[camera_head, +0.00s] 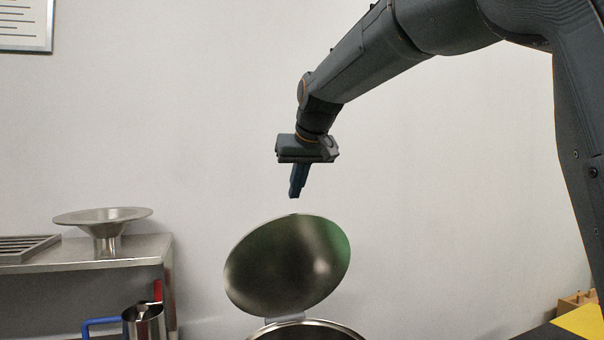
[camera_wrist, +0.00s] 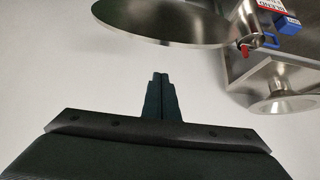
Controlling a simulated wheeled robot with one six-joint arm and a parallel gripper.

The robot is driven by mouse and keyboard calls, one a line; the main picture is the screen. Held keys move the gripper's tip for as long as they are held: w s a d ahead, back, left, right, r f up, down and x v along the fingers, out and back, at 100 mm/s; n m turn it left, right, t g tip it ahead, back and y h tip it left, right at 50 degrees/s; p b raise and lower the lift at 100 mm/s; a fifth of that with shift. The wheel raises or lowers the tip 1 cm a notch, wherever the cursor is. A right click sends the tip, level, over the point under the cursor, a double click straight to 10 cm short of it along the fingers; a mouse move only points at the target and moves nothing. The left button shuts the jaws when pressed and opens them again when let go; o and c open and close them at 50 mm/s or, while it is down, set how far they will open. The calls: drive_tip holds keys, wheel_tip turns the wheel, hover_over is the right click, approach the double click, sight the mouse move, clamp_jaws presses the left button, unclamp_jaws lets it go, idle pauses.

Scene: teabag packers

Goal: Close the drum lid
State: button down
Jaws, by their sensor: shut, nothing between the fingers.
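The drum lid (camera_head: 287,265) is a round, shiny metal disc. It stands open, tilted up on a hinge at the back of the drum (camera_head: 305,330), whose rim shows at the bottom edge of the head view. The drum's lower part is out of the picture. My gripper (camera_head: 294,194) is shut and empty, pointing down just above the lid's upper edge, with a small gap in the picture. In the wrist view the closed fingers (camera_wrist: 160,78) point toward the lid (camera_wrist: 165,22), which shows as a dark disc at the top, apart from them.
A steel side table (camera_head: 90,252) at the left bears a wide metal funnel (camera_head: 103,216) and a slatted tray (camera_head: 25,246). A metal jug with a blue handle (camera_head: 144,322) stands in front of it. A wooden block holder (camera_head: 576,300) is at lower right.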

sight(299, 216)
drive_tip(key=f+p, duration=0.1)
drive_tip(key=f, duration=0.2)
drive_tip(key=shift+s+f+p, duration=0.15)
drive_tip(key=shift+s+p, duration=0.05)
drive_tip(key=shift+p, duration=0.1)
drive_tip(key=shift+s+d+f, duration=0.25)
drive_tip(key=shift+s+f, duration=0.1)
drive_tip(key=shift+s, duration=0.2)
drive_tip(key=shift+d+f, duration=0.1)
drive_tip(key=shift+f, duration=0.05)
